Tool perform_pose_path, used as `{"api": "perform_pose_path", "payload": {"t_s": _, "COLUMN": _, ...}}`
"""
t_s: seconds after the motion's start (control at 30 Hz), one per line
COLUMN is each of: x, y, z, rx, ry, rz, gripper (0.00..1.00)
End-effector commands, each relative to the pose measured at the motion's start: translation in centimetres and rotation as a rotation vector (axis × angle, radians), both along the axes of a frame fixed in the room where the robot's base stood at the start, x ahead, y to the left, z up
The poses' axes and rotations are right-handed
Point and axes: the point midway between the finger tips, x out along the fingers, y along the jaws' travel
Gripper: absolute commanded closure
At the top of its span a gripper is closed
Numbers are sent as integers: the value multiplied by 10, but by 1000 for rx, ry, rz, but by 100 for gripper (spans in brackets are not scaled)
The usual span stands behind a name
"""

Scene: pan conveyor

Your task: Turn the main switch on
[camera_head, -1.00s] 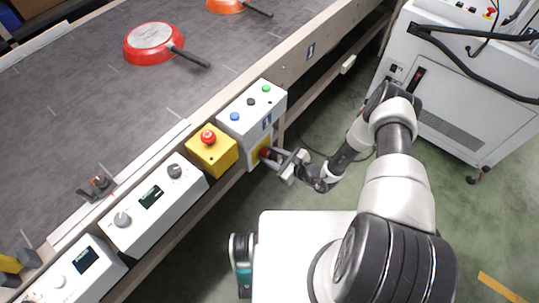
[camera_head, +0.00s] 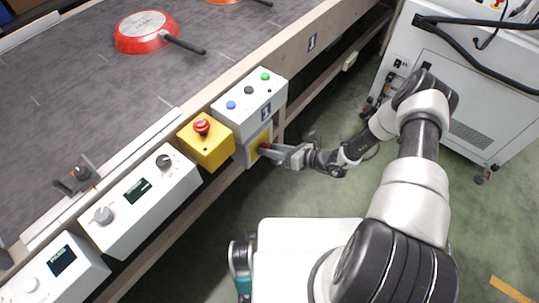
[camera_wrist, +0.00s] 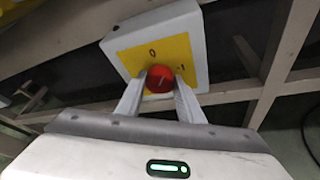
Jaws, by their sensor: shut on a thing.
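The main switch is a red rotary knob (camera_wrist: 160,77) on a yellow plate (camera_wrist: 194,50) marked 0 and 1, on the face of a light grey box (camera_wrist: 112,45). In the head view the yellow plate (camera_head: 254,143) is on the conveyor side, below the button box. My gripper (camera_wrist: 160,88) is shut on the red knob, one finger on each side of it. It also shows in the head view (camera_head: 268,151), reaching in from the right. The knob's pointer is too small to read clearly, and the fingers partly cover its sides.
A yellow box with a red emergency button (camera_head: 202,126) sits just left of the switch. Above the switch is a box with blue, black and green buttons (camera_head: 249,90). A red pan (camera_head: 146,32) lies on the conveyor belt (camera_head: 75,85). A white cabinet (camera_head: 470,85) stands at right.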

Motion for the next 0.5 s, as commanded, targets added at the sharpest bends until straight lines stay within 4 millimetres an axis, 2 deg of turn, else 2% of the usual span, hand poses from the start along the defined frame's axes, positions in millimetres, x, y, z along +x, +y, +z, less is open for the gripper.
{"api": "perform_pose_path", "payload": {"t_s": 0.03, "x": 0, "y": -1, "z": -7, "rx": 25, "ry": 33, "rz": 2, "gripper": 88}}
{"api": "perform_pose_path", "payload": {"t_s": 0.5, "x": 1, "y": -2, "z": -7, "rx": 298, "ry": 385, "rz": 1, "gripper": 88}}
